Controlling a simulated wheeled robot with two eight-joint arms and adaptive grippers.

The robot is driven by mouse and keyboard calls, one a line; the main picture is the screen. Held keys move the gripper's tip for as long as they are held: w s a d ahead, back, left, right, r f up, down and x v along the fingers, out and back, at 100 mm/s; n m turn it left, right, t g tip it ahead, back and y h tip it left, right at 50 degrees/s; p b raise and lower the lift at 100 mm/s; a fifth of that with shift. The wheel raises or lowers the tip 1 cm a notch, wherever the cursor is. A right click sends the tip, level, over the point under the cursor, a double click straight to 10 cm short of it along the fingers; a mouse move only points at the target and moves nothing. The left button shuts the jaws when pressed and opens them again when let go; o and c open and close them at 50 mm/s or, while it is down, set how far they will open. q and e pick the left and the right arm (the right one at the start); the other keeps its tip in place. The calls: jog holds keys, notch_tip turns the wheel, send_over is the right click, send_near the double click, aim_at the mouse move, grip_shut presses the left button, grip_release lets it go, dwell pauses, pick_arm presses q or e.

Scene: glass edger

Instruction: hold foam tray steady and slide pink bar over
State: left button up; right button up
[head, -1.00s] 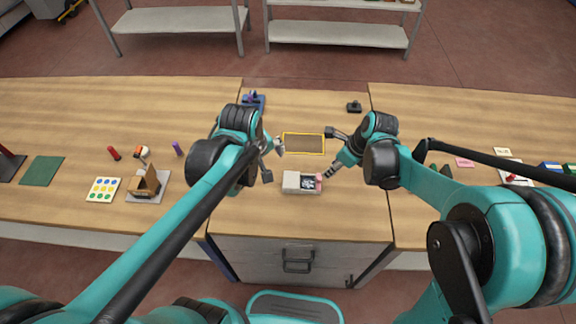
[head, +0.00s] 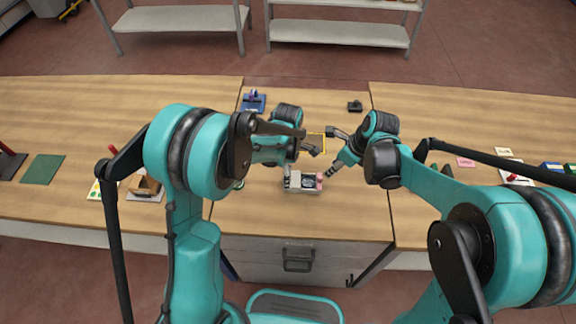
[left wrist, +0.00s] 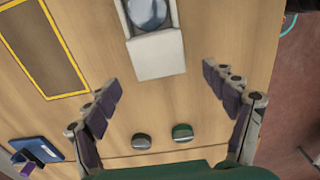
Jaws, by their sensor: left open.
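The pale foam tray (head: 290,188) lies on the middle bench, with a dark item in its recess. In the left wrist view the tray's pale end (left wrist: 156,60) lies just beyond my left fingers. The pink bar (head: 320,181) is at the tray's right end in the head view and is out of the left wrist view. My left gripper (left wrist: 162,75) is open and empty, its fingers spread short of the tray. In the head view it is partly hidden by my arm. My right gripper (head: 333,153) has its fingers apart, the lower tip close above the pink bar; contact is unclear.
A yellow-edged rectangle (left wrist: 48,45) lies on the bench behind the tray. A blue item (head: 253,103) stands at the back left, and a small black item (head: 354,106) at the back right. Two small round items (left wrist: 141,141) (left wrist: 182,132) lie between my left fingers.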

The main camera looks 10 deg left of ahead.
pick_arm(q)
notch_tip(320, 180, down, 5)
jog(key=shift+r, duration=0.1)
dwell(0.3)
jog(key=c, duration=1.2)
pick_arm(e)
jog(key=shift+d, duration=0.1)
jog(key=c, duration=0.5)
jog(key=d, duration=0.2)
jog(key=d+n, duration=0.1)
jog(key=d, duration=0.1)
jog(key=d+n, duration=0.1)
jog(key=d, duration=0.1)
jog(key=shift+s+d+r+g+y, duration=0.1)
jog(key=shift+s+r+g+y, duration=0.1)
jog(key=shift+s+g+y, duration=0.15)
grip_shut()
jog(key=shift+s+d, duration=0.2)
jog(key=shift+d, duration=0.05)
